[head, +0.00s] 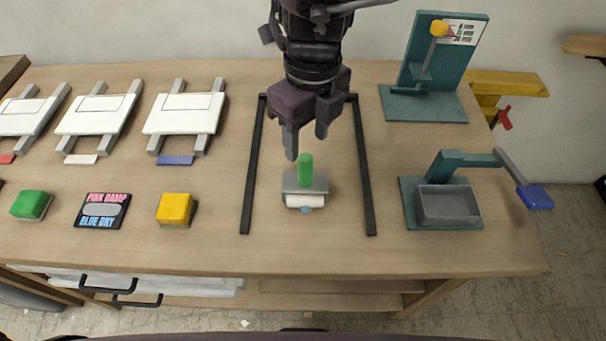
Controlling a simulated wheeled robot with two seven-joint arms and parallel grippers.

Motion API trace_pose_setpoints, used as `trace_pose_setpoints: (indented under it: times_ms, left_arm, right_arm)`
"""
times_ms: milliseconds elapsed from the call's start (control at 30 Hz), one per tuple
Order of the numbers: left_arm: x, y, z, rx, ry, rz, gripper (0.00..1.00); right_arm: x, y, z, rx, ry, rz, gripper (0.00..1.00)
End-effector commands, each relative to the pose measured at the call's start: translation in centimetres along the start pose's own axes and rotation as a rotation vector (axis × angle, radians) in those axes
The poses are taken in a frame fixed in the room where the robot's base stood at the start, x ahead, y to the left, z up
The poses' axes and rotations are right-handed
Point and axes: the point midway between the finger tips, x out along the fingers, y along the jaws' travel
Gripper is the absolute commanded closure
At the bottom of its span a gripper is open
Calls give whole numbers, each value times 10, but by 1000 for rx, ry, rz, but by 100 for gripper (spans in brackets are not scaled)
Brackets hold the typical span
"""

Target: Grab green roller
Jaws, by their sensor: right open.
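The green roller handle (305,169) stands upright on a grey block with a white roller (305,200) at its front, on the wooden table between two dark rails. My right gripper (306,143) is above and just behind the green handle, pointing down, with its two fingers apart. One fingertip hangs a little to the left of the handle's top, the other to the right. Nothing is between the fingers that I can see. I cannot tell whether a finger touches the handle. My left gripper is not in view.
Dark rails (253,165) (364,165) flank the roller. A yellow block (175,208), a green block (30,204) and a labelled plate (102,210) lie left. White panels on grey frames (185,113) stand behind them. A teal tray fixture (447,204) and teal press (436,60) stand right.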

Motion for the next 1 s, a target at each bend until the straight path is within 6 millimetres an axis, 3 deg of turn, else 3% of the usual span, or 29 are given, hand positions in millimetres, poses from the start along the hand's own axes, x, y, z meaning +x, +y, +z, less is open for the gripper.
trace_pose_setpoints:
  times_ms: [600, 867, 1000]
  left_arm:
    - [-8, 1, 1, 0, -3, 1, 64]
    - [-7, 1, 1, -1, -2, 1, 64]
    - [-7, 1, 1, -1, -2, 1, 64]
  right_arm:
    - [73, -3, 0, 3, 3, -5, 50]
    - [78, -3, 0, 4, 1, -4, 50]
    - [78, -3, 0, 4, 1, -4, 65]
